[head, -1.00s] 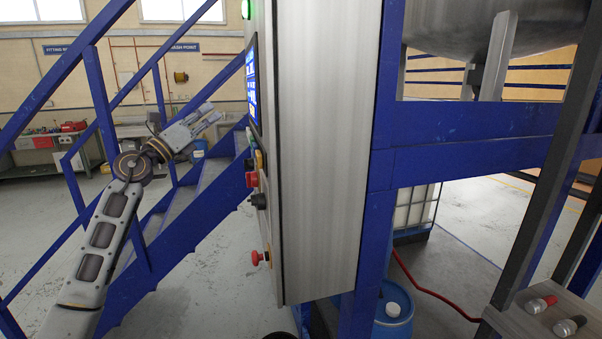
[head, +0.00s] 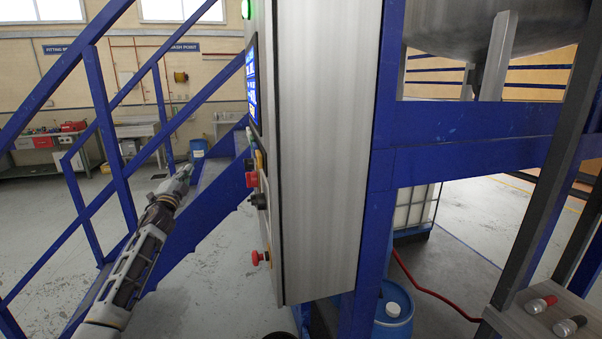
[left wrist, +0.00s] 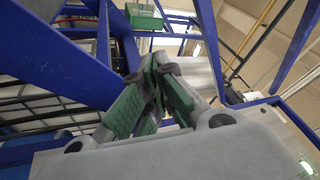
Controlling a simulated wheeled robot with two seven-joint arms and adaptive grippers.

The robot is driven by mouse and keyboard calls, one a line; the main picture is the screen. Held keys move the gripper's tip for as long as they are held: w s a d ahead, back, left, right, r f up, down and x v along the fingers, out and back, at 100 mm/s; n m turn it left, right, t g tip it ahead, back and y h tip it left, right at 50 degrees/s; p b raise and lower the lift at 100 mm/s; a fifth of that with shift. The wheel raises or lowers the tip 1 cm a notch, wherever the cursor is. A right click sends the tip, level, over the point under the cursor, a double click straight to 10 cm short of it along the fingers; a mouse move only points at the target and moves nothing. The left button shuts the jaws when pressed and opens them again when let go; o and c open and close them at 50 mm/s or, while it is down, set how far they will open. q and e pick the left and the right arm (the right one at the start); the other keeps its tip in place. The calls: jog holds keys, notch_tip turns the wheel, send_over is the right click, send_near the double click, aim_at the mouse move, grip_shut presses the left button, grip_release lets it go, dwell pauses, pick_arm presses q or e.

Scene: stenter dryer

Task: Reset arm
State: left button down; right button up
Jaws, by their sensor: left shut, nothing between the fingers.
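My left arm comes in from the lower left of the head view. Its gripper (head: 184,172) points up and away, in front of the blue stairs and to the left of the grey control cabinet (head: 325,150). In the left wrist view the two green-padded fingers (left wrist: 158,88) meet at their tips, with nothing between them. The gripper is apart from the cabinet and its buttons. My right gripper is not in either view.
The cabinet's side carries a red knob (head: 258,257), several other controls and a lit screen (head: 252,85). A blue stair rail (head: 100,105) stands close to my left arm. A blue drum (head: 393,318) stands below right. Open floor lies at the left.

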pick_arm(q)
notch_tip(320, 180, down, 31)
jog(key=s+a+n+g+y, duration=0.2)
jog(key=n+g, duration=0.4)
jog(key=n, duration=0.1)
jog(key=s+d+f+n+g, duration=0.15)
jog(key=s+f, duration=0.35)
jog(key=f, duration=0.5)
jog(key=s+d+f+n+g, duration=0.15)
jog(key=s+f, duration=0.35)
jog(key=f, duration=0.6)
jog(key=s+f+g, duration=0.3)
jog(key=s+f, duration=0.3)
jog(key=f, duration=0.4)
jog(key=s+d+f+g+h, duration=0.1)
jog(key=s+d+f+g, duration=0.15)
jog(key=s+f, duration=0.9)
jog(key=s+d+f+g+h, duration=0.15)
jog(key=s+d+f, duration=0.25)
jog(key=s+f, duration=0.8)
jog(key=s+d+f+g, duration=0.1)
jog(key=s+d+f, duration=0.1)
jog(key=s, duration=1.1)
jog(key=s+d+f+g, duration=0.2)
jog(key=s, duration=1.1)
jog(key=s+d+f+n+g, duration=0.1)
jog(key=s+d+f+g, duration=0.1)
jog(key=s, duration=1.1)
jog(key=shift+d+f, duration=0.2)
jog(key=shift+d, duration=0.15)
